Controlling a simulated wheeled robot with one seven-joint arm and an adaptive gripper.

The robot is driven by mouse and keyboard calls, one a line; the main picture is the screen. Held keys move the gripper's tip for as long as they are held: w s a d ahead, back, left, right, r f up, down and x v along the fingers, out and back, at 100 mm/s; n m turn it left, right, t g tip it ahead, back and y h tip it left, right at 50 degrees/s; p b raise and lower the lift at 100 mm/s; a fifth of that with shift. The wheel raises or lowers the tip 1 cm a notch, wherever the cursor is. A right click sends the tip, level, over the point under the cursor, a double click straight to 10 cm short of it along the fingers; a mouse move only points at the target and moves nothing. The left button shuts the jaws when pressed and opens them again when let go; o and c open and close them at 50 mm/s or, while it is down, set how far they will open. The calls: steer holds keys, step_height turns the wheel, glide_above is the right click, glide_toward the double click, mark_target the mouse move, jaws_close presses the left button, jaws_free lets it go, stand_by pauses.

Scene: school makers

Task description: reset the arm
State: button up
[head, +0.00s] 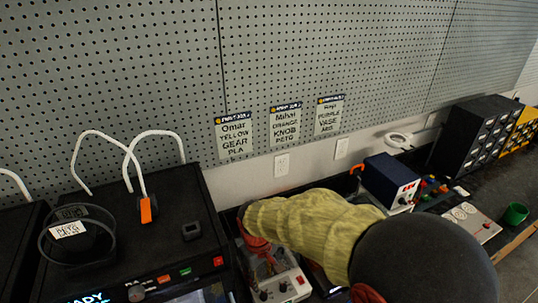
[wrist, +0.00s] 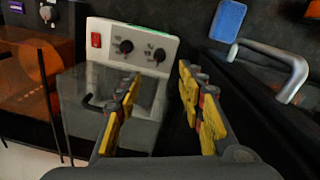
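My arm (head: 310,232), in a yellow-green sleeve with a dark grey rounded part, reaches in from the lower right of the head view over the bench. My gripper (wrist: 157,80) shows in the wrist view, with its two yellow and grey fingers spread apart. I see nothing held between them. Past the fingers is a pale control box (wrist: 140,48) with a red switch and dark knobs. I cannot tell whether the gripper touches it. In the head view the fingers are not clearly visible.
A black printer (head: 180,215) with white tubes stands at the left. A blue-topped box (head: 390,178), black drawers (head: 470,135) and a green cup (head: 515,213) are to the right. A pegboard wall (head: 340,50) stands behind. A grey handle (wrist: 275,62) is near the right finger.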

steer(key=s+d+r+m+t+b, duration=0.1)
steer(key=s+d+r+m, duration=0.3)
steer(key=s+d+r, duration=0.4)
steer(key=s+d+r+m+t+b, duration=0.1)
steer(key=s+d+r+m+t, duration=0.3)
steer(key=s+d+r, duration=0.4)
steer(key=d+r, duration=0.4)
steer(key=d, duration=0.2)
steer(key=shift+d+r, duration=0.3)
steer(key=shift+r, duration=0.1)
stand_by(0.8)
